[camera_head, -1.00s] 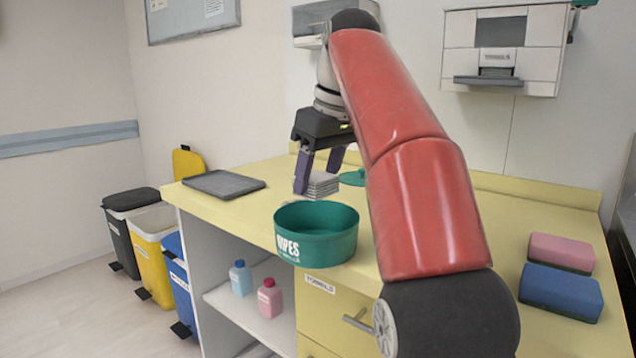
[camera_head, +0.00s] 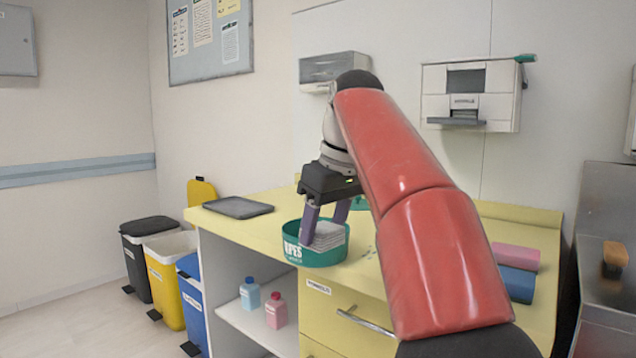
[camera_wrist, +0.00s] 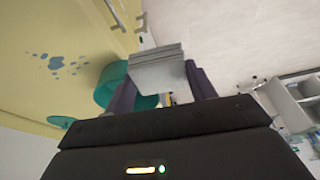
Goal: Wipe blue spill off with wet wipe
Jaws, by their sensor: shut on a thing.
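My gripper (camera_head: 324,226) is shut on a pale grey, folded wet wipe (camera_head: 328,236). In the wrist view the wipe (camera_wrist: 157,70) sits between my purple fingers. The wipe overlaps the green wipes tub (camera_head: 312,256) in the head view; the wrist view shows the tub (camera_wrist: 108,88) behind it, and I cannot tell whether they touch. The blue spill (camera_wrist: 56,64) is several spots and blotches on the yellow counter, beside the tub. In the head view only a few spots (camera_head: 370,252) show, next to my red arm, which hides part of the counter.
A green lid (camera_head: 360,203) lies on the counter (camera_head: 262,222) behind the tub. A dark grey tray (camera_head: 238,207) lies at the left end. Pink (camera_head: 516,257) and blue (camera_head: 518,284) sponges lie at the right. Bins (camera_head: 165,270) stand on the floor at the left.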

